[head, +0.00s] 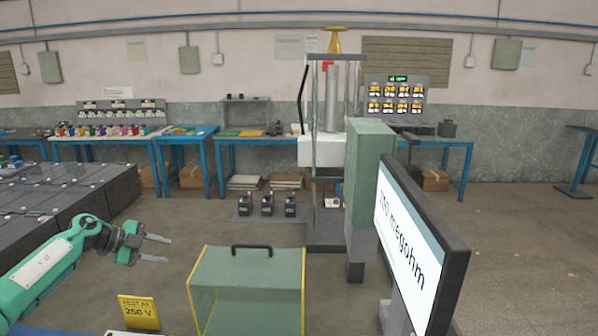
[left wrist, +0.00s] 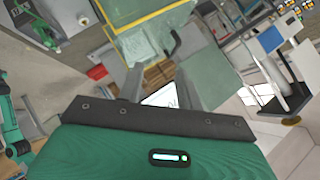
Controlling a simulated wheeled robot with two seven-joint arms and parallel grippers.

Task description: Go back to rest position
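My left arm, green with a dark wrist, comes in from the lower left of the head view. Its gripper (head: 169,249) is open, with its two grey fingers apart and nothing between them. It hangs in the air to the left of a clear green box with yellow edges (head: 245,285), apart from it in the picture. In the left wrist view the open fingers of the left gripper (left wrist: 152,62) show with a gap between them. I cannot make out my right gripper in either view.
A screen (head: 425,250) stands at the right front, beside a tall green cabinet (head: 370,170). A yellow sign (head: 138,312) stands below the left gripper. Dark battery blocks (head: 60,200) fill the left. Blue-legged benches (head: 205,150) line the back wall. The floor at right is clear.

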